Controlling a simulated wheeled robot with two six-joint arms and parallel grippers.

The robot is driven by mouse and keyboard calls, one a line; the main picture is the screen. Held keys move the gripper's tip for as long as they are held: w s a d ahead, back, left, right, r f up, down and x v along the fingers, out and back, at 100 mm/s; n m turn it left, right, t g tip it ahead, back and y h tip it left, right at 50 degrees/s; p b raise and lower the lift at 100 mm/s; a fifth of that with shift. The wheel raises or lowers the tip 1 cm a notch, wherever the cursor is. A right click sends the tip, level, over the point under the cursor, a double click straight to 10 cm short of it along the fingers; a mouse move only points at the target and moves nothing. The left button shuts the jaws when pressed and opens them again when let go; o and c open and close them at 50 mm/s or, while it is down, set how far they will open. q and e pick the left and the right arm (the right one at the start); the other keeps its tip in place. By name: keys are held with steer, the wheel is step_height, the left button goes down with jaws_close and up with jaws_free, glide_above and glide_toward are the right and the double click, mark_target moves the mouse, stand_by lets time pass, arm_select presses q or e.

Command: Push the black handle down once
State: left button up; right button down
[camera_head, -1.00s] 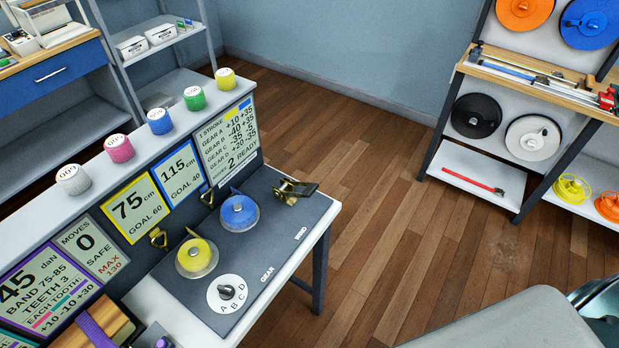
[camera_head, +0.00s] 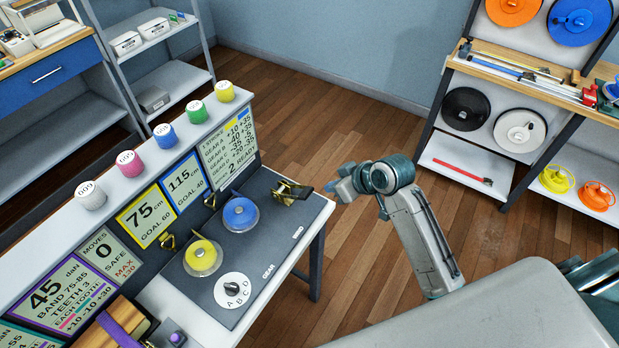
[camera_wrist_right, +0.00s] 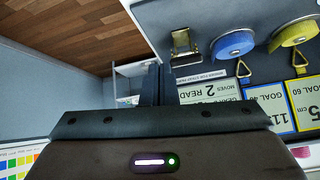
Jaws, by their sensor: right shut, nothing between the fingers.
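The black handle (camera_head: 304,191) sticks out from a brass ratchet (camera_head: 286,192) at the far right corner of the dark panel, by the word WIND. The brass ratchet also shows in the right wrist view (camera_wrist_right: 184,43), near the top. My right gripper (camera_head: 334,187) is shut and empty. In the head view it appears just right of the handle, with a gap between them. In the right wrist view its fingers (camera_wrist_right: 157,82) are together, below and left of the ratchet. My left gripper is not in view.
On the dark panel are a blue spool (camera_head: 240,213), a yellow spool (camera_head: 202,256) and a gear dial (camera_head: 234,288). Sign boards, including the 75 cm board (camera_head: 147,215), stand behind. A shelf rack (camera_head: 470,160) stands at the right. Open floor lies between.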

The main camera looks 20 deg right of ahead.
step_height(320, 180, up, 10)
steer(key=s+a+n+y, duration=0.1)
steer(key=a+n, duration=0.1)
steer(key=shift+s+f, duration=0.15)
steer(key=shift+s, duration=0.1)
steer(key=shift+w+a+f+p, duration=0.1)
steer(key=shift+a+p, duration=0.05)
steer(key=shift+p, duration=0.2)
steer(key=p, duration=0.4)
glide_above(309, 191)
steer(key=w+a, duration=0.2)
steer(key=f, duration=0.6)
steer(key=shift+s+d+f, duration=0.25)
steer(key=shift+f, duration=0.1)
steer(key=f, duration=0.1)
steer(key=s+d+f+p, duration=0.1)
steer(key=s+f, duration=0.1)
steer(key=shift+d+f, duration=0.15)
steer(key=shift+d, duration=0.15)
steer(key=shift+f, duration=0.15)
steer(key=shift+w, duration=0.15)
steer(key=shift+f, duration=0.1)
